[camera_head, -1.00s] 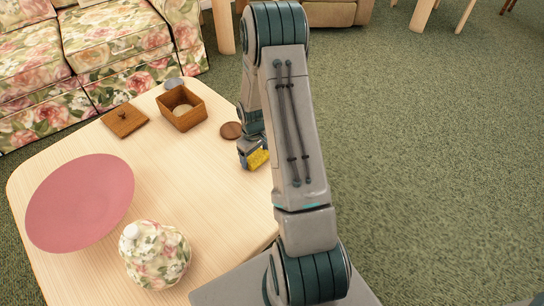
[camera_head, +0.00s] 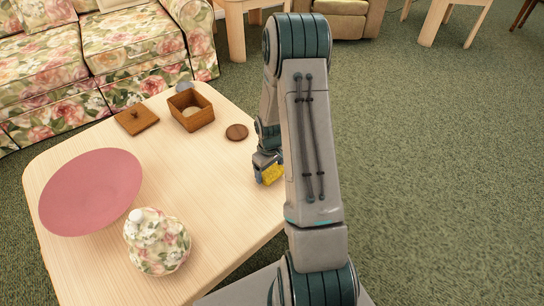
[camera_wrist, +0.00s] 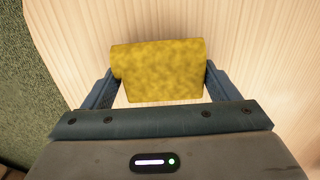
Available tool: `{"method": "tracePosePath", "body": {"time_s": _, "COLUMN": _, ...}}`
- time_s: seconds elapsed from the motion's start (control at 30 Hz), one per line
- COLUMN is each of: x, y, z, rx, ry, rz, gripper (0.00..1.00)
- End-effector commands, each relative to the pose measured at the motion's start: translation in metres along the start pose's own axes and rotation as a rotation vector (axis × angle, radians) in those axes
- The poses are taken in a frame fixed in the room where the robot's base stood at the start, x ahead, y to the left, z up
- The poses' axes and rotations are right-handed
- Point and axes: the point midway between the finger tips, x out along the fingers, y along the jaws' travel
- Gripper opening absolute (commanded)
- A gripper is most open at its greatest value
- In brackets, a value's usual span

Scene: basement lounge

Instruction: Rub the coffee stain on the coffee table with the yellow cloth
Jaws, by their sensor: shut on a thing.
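My gripper (camera_head: 267,172) is shut on the yellow cloth (camera_head: 272,174), near the right edge of the coffee table (camera_head: 215,185). The cloth also shows in the wrist view (camera_wrist: 158,70), a folded, mottled yellow piece between the two fingers, with pale tabletop (camera_wrist: 260,45) around it. I cannot tell whether the cloth touches the table. I see no coffee stain in either view; my arm and the cloth hide part of the table.
A floral sofa (camera_head: 130,55) stands behind. Green carpet (camera_head: 430,170) is clear at right.

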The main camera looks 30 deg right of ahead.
Motion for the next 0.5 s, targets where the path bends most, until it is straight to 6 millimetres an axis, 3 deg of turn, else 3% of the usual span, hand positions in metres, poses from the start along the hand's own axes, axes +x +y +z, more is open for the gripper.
{"method": "tracePosePath", "body": {"time_s": 0.03, "x": -0.018, "y": 0.001, "z": -0.002, "rx": 0.0, "ry": 0.007, "rz": 0.004, "gripper": 0.63}}
{"method": "tracePosePath", "body": {"time_s": 0.5, "x": -0.058, "y": -0.003, "z": -0.003, "rx": -0.009, "ry": 0.004, "rz": 0.003, "gripper": 0.63}}
